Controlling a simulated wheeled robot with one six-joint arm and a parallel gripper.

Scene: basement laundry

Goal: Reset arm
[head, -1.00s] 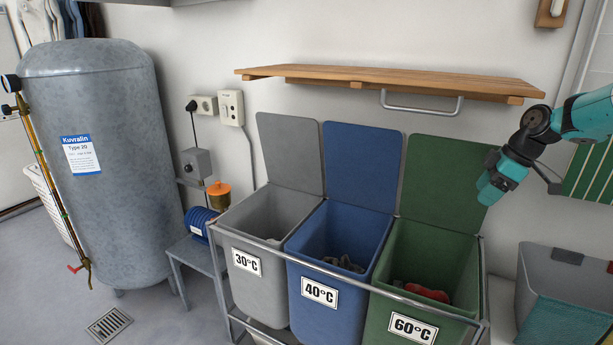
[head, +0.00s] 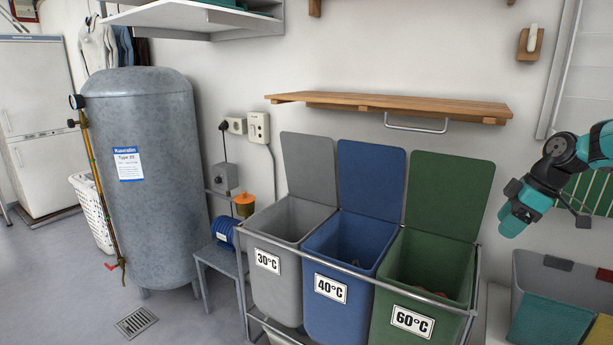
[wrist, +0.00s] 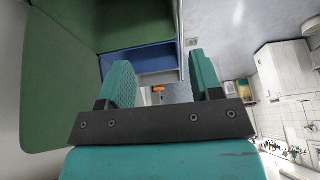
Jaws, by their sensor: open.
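My teal gripper (head: 507,225) hangs at the end of my bent arm on the right of the head view, just right of the raised green lid (head: 452,195). It appears apart from the lid. In the wrist view my gripper (wrist: 163,76) has its two fingers spread, with nothing between them. The green 60°C bin (head: 413,321) stands below and left of it in the head view. The blue 40°C bin (head: 330,289) and grey 30°C bin (head: 268,262) stand further left, lids up.
A wooden shelf (head: 390,103) with a metal rail hangs above the bins. A grey compartmented container (head: 530,268) sits below my gripper at right. The grey tank (head: 150,220) stands at left. Floor (head: 60,285) is clear at front left.

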